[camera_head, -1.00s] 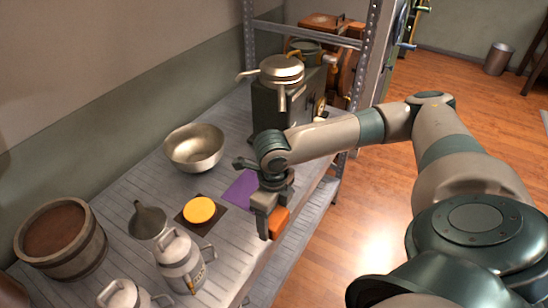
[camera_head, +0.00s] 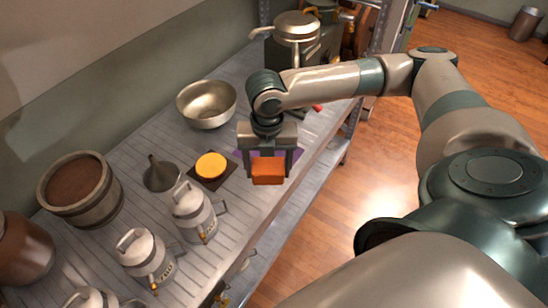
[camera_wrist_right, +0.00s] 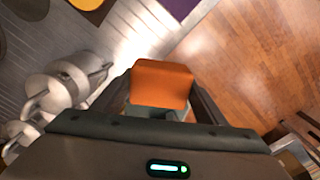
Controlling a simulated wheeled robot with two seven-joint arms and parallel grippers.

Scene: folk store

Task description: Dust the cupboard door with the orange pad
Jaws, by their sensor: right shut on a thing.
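My right gripper (camera_head: 267,173) is shut on an orange pad (camera_head: 268,171), held above the metal shelf near its front edge. The pad also shows between the fingers in the right wrist view (camera_wrist_right: 161,84). A purple mat (camera_head: 290,156) lies behind the gripper and is partly hidden by it. A dark green cabinet-like box (camera_head: 282,52) stands at the back of the shelf, largely hidden by the arm and a metal pan; I cannot tell whether it has the cupboard door. My left gripper is out of view.
Wooden floor (camera_head: 340,215) is open to the right.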

